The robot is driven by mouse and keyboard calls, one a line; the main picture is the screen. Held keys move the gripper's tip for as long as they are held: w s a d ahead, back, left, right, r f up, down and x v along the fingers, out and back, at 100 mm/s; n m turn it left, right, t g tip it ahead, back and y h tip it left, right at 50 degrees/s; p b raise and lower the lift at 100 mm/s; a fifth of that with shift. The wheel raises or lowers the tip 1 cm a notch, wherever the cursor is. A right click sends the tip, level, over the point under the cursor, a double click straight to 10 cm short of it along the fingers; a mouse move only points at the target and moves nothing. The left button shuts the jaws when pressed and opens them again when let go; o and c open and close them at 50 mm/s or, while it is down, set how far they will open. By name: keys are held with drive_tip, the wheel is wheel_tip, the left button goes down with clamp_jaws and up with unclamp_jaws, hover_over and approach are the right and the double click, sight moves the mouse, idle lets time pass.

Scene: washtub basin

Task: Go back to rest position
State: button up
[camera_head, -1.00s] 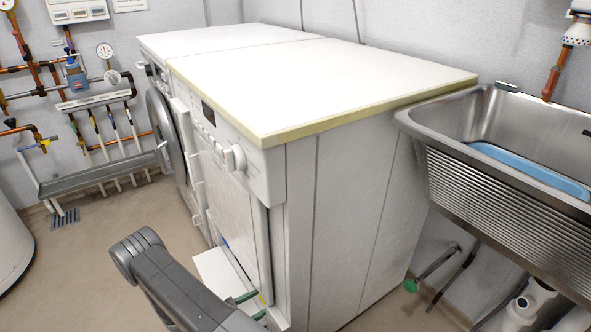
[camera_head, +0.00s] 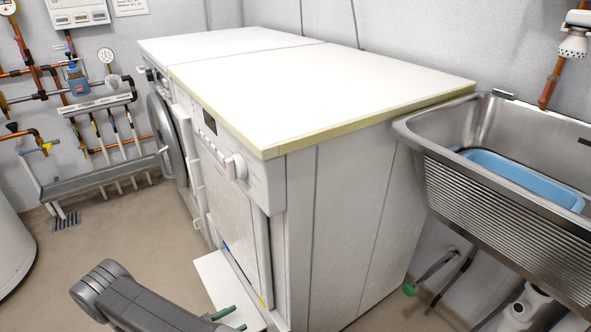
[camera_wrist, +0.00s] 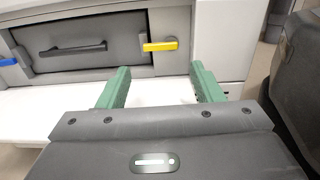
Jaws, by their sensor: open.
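My gripper (camera_wrist: 160,86) is open and empty in the wrist view, its two green fingers apart over a white surface (camera_wrist: 38,110) at the front of a white machine. The green fingertips also show low in the head view (camera_head: 222,313), beside the base of the white machine (camera_head: 232,160). My grey arm reaches in from the bottom of the head view.
The wrist view shows a grey panel (camera_wrist: 75,50) with a dark handle, a yellow lever (camera_wrist: 160,46) and a blue tab (camera_wrist: 8,62). A steel basin (camera_head: 520,210) holding a blue tub (camera_head: 525,178) stands right. Floor (camera_head: 120,230) is clear left of the machines.

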drive_tip(key=v, duration=0.6)
drive_tip(key=b+x, duration=0.2)
drive_tip(key=x, duration=1.2)
drive_tip(key=shift+f, duration=0.1)
drive_tip(key=shift+w+d+m, duration=0.1)
drive_tip(key=shift+w+m, duration=0.05)
drive_tip(key=shift+m, duration=0.15)
drive_tip(key=m, duration=0.1)
drive_tip(key=r+m, duration=0.1)
drive_tip(key=m, duration=0.1)
drive_tip(key=m+p, duration=0.1)
drive_tip(key=m, duration=0.1)
drive_tip(key=m+p, duration=0.1)
drive_tip(key=shift+s+d+r+m, duration=0.15)
drive_tip(key=shift+s+r+m, duration=0.15)
drive_tip(key=shift+m, duration=0.1)
drive_tip(key=p+v, duration=0.2)
drive_tip(key=v, duration=0.8)
drive_tip(key=shift+s+a+f, duration=0.15)
drive_tip(key=shift+a+f, duration=0.05)
